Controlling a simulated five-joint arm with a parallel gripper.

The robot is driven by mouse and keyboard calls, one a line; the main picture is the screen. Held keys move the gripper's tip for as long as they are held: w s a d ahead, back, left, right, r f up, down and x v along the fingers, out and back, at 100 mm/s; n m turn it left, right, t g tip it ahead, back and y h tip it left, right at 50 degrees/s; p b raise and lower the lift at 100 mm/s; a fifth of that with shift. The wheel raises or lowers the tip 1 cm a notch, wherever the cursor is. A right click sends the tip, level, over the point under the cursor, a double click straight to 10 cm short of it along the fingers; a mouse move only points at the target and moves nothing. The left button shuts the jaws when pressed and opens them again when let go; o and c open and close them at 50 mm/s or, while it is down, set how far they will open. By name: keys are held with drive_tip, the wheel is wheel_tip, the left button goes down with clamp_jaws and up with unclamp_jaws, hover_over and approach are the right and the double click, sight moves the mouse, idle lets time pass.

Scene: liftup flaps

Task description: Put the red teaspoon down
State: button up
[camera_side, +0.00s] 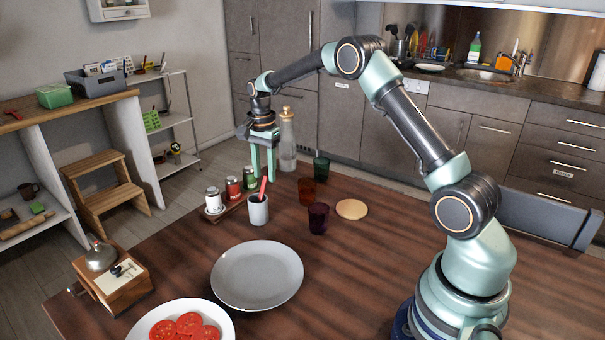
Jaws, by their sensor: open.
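The red teaspoon (263,189) stands tilted in a light grey cup (258,211) on the wooden table, its handle sticking up above the rim. The lower part of the spoon is hidden inside the cup. My gripper (263,174) points down just above the cup, with its two pale green fingers apart near the top of the spoon handle. From this view I cannot tell whether the fingers touch the handle.
A spice rack (223,208) with several jars stands left of the cup. A glass bottle (287,142) is behind. A purple glass (318,218), an orange glass (307,191) and a green glass (321,167) stand to the right. A grey plate (257,275) lies in front.

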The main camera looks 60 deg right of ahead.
wheel_tip(320, 180, up, 4)
drive_tip(key=shift+r, duration=0.15)
drive_tip(key=s+a+r+n+t, duration=0.2)
drive_tip(key=s+a+r+n, duration=0.65)
drive_tip(key=r, duration=0.25)
drive_tip(key=s+a+n+t, duration=0.1)
drive_tip(key=s+a+n, duration=0.1)
drive_tip(key=s, duration=0.4)
drive_tip(key=s+a+n+t, duration=0.2)
drive_tip(key=s+n, duration=0.3)
drive_tip(key=s, duration=0.2)
drive_tip(key=shift+s+a+f, duration=0.2)
drive_tip(key=shift+a+f, duration=0.1)
drive_tip(key=shift+o, duration=0.5)
drive_tip(key=shift+s+a+f+n, duration=0.15)
drive_tip(key=shift+s+f+n, duration=0.25)
drive_tip(key=shift+n, duration=0.25)
drive_tip(key=shift+r, duration=0.1)
